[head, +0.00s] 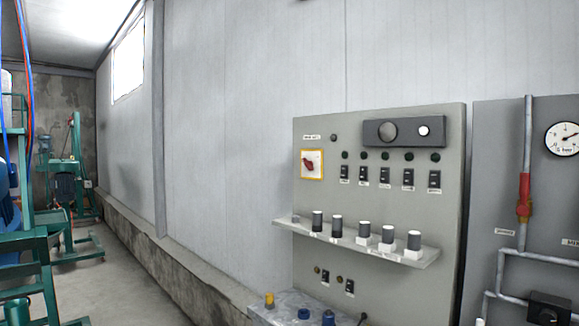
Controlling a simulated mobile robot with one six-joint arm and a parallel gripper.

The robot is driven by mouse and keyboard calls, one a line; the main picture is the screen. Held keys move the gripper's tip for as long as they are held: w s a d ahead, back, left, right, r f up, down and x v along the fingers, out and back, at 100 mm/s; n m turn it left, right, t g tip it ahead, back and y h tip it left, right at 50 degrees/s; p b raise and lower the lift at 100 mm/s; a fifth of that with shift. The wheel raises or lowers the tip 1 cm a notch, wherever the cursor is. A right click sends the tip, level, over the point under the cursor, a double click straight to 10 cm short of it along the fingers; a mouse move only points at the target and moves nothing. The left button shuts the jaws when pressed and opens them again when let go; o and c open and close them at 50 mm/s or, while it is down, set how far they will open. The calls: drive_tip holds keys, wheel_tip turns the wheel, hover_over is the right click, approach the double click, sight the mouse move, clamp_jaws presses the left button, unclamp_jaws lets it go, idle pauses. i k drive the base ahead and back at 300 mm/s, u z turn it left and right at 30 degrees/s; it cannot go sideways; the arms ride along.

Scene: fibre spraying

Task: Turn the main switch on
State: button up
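The main switch (309,164) is a red rotary handle on a white plate with a yellow-orange frame. It sits at the upper left of the grey control panel (385,128), under a small label (312,137) too small to read for sure. The red handle is tilted, running from upper left to lower right. A small dark round lamp or button (334,138) sits just right of the label and looks unlit. My gripper is not in the head view.
A shelf (400,248) with several black and white cylinders juts from the panel below the switch. A grey box (295,310) with coloured knobs stands beneath. Pipes with a red valve (524,200) and a gauge (567,138) are at right. Green machinery (30,235) stands left; floor between is clear.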

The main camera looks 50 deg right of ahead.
sight(309, 164)
drive_tip(key=u, duration=0.05)
drive_tip(key=i, duration=0.9)
drive_tip(key=u, duration=0.3)
